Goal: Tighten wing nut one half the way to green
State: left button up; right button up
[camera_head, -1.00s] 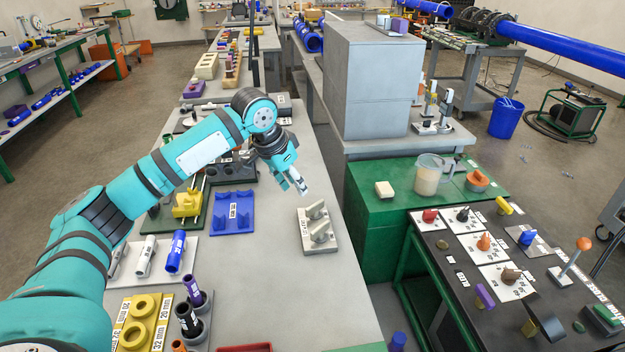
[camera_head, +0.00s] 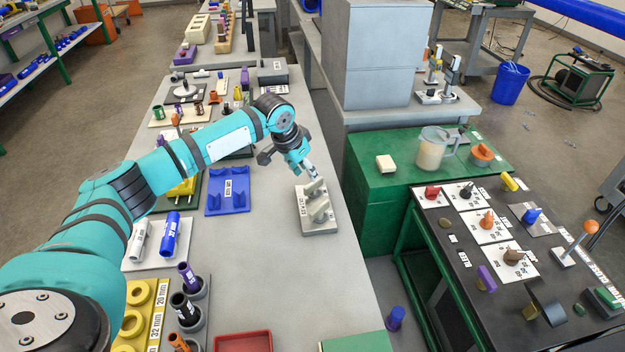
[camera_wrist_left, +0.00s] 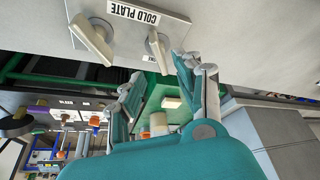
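A light grey plate (camera_head: 321,226) lies near the right edge of the grey bench, with two upright wing-shaped pieces, a far one (camera_head: 315,188) and a near one (camera_head: 320,210). In the left wrist view its label reads COLD PLATE, and the two wings (camera_wrist_left: 94,40) and (camera_wrist_left: 158,50) show at the top. I cannot tell which is wing nut one, and I see no green mark on the plate. My left gripper (camera_head: 315,172) is just beyond the far wing. In the wrist view my left gripper (camera_wrist_left: 157,72) is open, with one wing just past its fingertips. My right gripper is out of view.
A blue holder (camera_head: 228,203) sits left of the plate, and a red tray (camera_head: 243,342) stands at the front. A green cabinet (camera_head: 372,215) with a jug (camera_head: 432,150) stands to the right. Bare bench top surrounds the plate.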

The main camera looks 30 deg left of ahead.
aim_at(313, 183)
pick_arm(q)
jog(key=x, duration=0.6)
jog(key=shift+w+f, duration=0.1)
jog(key=shift+f, duration=0.1)
jog(key=shift+d, duration=0.1)
grip_shut()
